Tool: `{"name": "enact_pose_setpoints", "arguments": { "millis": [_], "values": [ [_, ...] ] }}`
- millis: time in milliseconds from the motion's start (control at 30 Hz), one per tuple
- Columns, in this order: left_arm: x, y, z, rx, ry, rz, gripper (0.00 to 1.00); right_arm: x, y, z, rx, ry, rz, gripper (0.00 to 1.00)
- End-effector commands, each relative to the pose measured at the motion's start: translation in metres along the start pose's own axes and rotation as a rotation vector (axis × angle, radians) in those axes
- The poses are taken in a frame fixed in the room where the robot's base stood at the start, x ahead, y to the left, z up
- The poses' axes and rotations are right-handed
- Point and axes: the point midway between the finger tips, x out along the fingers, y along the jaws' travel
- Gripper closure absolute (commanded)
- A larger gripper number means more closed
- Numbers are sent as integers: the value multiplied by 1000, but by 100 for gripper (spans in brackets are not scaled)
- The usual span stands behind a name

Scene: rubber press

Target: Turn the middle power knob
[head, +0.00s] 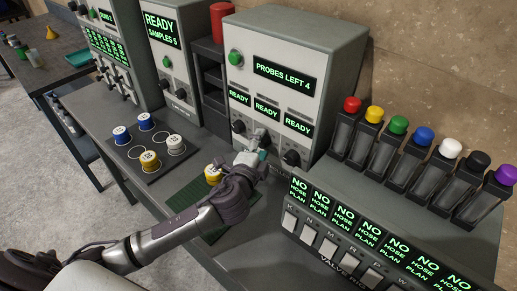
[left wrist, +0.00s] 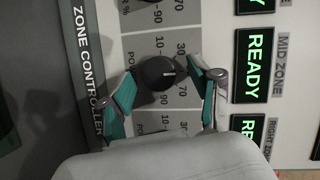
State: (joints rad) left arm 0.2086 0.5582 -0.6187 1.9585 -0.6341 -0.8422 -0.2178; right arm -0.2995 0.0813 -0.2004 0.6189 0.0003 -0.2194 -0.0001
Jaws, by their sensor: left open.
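The grey zone controller (head: 300,50) shows three READY displays with black knobs below them. The left knob (head: 238,126) and right knob (head: 291,157) show in the head view; the middle one is mostly hidden by my left gripper (head: 258,148). In the left wrist view the black middle knob (left wrist: 156,73) sits beside the "MID ZONE" READY display (left wrist: 255,50). My left gripper (left wrist: 166,92) is open, one finger on each side of this knob. Whether the fingers touch it I cannot tell. My right gripper is not in view.
A valve unit (head: 330,246) with switches and a row of colour-capped tubes (head: 398,125) stands close on the right. Yellow, white and blue capped jars stand on a dark mat (head: 150,176) to the left. A green mat (head: 188,200) lies beside my left arm.

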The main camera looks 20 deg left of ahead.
Motion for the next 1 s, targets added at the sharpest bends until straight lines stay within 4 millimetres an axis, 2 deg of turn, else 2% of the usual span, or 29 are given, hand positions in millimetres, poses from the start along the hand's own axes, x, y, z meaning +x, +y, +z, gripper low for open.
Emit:
{"name": "enact_pose_setpoints", "arguments": {
  "millis": [167, 400, 600, 800, 1000],
  "values": [
    [-19, 1, 0, 1, 2, 2, 37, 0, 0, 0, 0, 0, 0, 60],
    [-71, 2, 0, -1, 2, 5, 37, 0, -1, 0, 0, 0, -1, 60],
    [-105, 2, 0, 0, 1, 3, 37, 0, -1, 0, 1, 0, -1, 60],
    [-119, 1, 0, 1, 0, 1, 37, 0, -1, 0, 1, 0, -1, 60],
    [-119, 0, 0, 1, 0, 0, 37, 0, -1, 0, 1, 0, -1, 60]
  ]
}}
